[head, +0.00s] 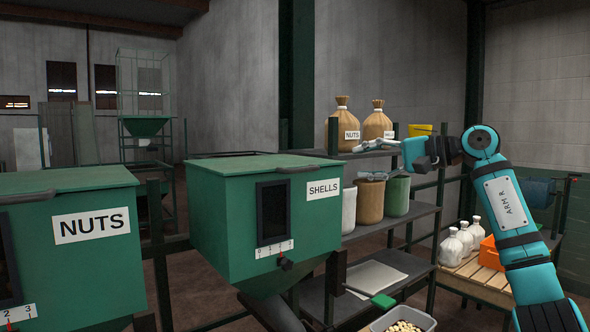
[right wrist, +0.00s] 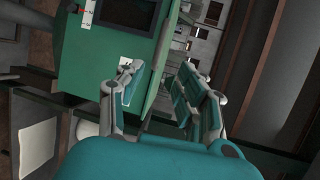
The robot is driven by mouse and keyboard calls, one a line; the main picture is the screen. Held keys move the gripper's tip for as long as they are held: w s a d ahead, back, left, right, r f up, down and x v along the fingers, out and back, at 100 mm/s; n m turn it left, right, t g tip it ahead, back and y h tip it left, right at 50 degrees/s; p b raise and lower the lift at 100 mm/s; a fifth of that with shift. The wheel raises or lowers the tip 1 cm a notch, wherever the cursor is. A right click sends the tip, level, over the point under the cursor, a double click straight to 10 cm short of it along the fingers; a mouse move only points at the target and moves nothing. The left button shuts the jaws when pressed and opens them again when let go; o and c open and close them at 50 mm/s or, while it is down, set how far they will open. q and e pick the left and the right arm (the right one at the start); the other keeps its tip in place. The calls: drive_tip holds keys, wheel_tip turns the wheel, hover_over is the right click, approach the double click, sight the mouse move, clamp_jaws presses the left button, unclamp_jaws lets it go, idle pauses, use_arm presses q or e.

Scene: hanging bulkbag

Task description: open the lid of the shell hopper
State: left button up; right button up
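The shell hopper (head: 225,215) is a green box labelled SHELLS in the middle of the head view. Its flat green lid (head: 245,164) lies shut, with a dark handle (head: 298,169) at the front right edge. The hopper's green side (right wrist: 85,62) also shows tilted in the right wrist view. My right gripper (head: 365,146) is right of the lid, apart from it, with its fingers pointing left. In the right wrist view its two fingers (right wrist: 160,88) stand apart with nothing between them. My left gripper is not in view.
The green nuts hopper (head: 85,255) stands at left. White bags (head: 465,238) stand on a wooden pallet (head: 480,278). A tray of nuts (head: 405,322) is at the bottom.

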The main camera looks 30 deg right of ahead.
drive_tip(key=p, duration=0.1)
approach(307, 170)
drive_tip(key=x, duration=0.2)
drive_tip(key=p+x, duration=0.1)
drive_tip(key=x, duration=0.1)
drive_tip(key=shift+w+a+r, duration=0.1)
drive_tip(key=shift+r, duration=0.1)
drive_tip(key=p+x, duration=0.2)
drive_tip(key=x, duration=0.3)
drive_tip(key=shift+w+f, duration=0.1)
drive_tip(key=shift+w, duration=0.1)
drive_tip(key=shift+w+a+f, duration=0.1)
drive_tip(key=shift+w+a, duration=0.15)
drive_tip(key=shift+w, duration=0.1)
drive_tip(key=shift+w+a+f, duration=0.1)
drive_tip(key=shift+w, duration=0.1)
drive_tip(key=shift+s, duration=0.1)
clamp_jaws()
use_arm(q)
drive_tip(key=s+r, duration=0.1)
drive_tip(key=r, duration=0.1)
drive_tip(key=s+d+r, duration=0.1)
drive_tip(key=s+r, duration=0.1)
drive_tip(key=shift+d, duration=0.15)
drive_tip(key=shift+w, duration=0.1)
